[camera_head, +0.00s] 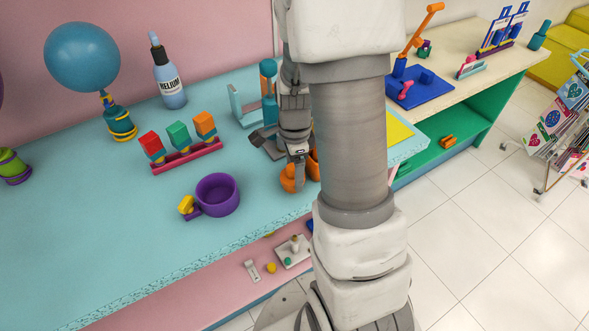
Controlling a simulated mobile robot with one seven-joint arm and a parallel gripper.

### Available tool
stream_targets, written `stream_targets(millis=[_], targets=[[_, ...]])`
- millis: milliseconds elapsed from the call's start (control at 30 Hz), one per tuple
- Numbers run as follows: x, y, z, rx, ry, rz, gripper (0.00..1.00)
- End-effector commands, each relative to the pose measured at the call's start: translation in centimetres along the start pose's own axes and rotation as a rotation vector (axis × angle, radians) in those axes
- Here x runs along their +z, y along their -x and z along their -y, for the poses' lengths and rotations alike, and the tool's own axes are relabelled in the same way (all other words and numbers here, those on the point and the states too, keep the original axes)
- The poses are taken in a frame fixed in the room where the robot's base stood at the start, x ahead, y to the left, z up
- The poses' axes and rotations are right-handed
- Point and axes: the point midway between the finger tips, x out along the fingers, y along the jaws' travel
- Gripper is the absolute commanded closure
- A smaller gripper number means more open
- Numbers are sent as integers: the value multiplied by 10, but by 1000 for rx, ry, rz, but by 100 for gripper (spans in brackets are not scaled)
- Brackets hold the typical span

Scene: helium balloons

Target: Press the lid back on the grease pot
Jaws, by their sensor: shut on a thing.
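A purple round pot (217,194) stands upright on the turquoise table, with a dark open top and no lid on it. A small yellow piece on a purple tab (188,207) sits at its left side. I take this to be the grease pot, but cannot be sure. My gripper (297,157) points down to the right of the pot, apart from it. It is shut on an orange rounded thing (290,180) low over or on the table. My arm hides part of it, and I cannot tell whether it is the lid.
A pink rack with red, green and orange blocks (187,157), a helium bottle (169,80) and a blue balloon (82,57) on a weight stand behind. A turquoise holder (244,106) is close to my gripper. The table's left front is clear. A lower pink shelf (215,283) holds small items.

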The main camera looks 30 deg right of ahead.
Motion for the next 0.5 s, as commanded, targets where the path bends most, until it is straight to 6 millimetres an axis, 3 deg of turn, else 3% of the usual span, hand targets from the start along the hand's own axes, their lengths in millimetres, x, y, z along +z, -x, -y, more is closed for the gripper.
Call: stream_targets(millis=[300,333,433,500], targets=[[0,0,0,0,0,0,73],[0,0,0,0,0,0,20],[0,0,0,0,0,0,2],[0,0,0,0,0,0,0]])
